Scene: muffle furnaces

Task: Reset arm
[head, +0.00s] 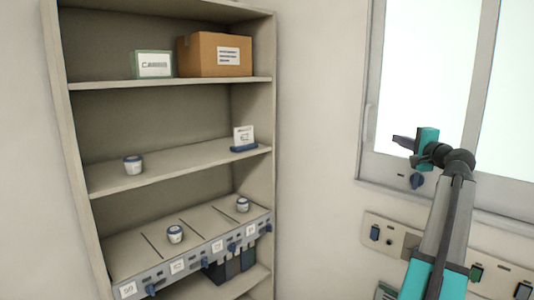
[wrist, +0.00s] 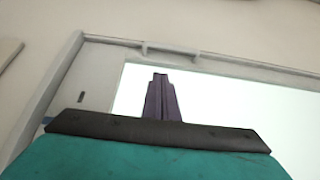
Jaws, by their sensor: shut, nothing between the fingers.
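My arm (head: 440,225) rises at the right of the head view, grey and teal. My gripper (head: 397,139) is at its end, pointing left in front of the window frame. In the wrist view my gripper (wrist: 160,78) shows dark fingers shut together against the bright window, with nothing between them. It appears to touch nothing.
A wall socket panel (head: 375,234) is behind my arm. Open space lies between shelf and arm.

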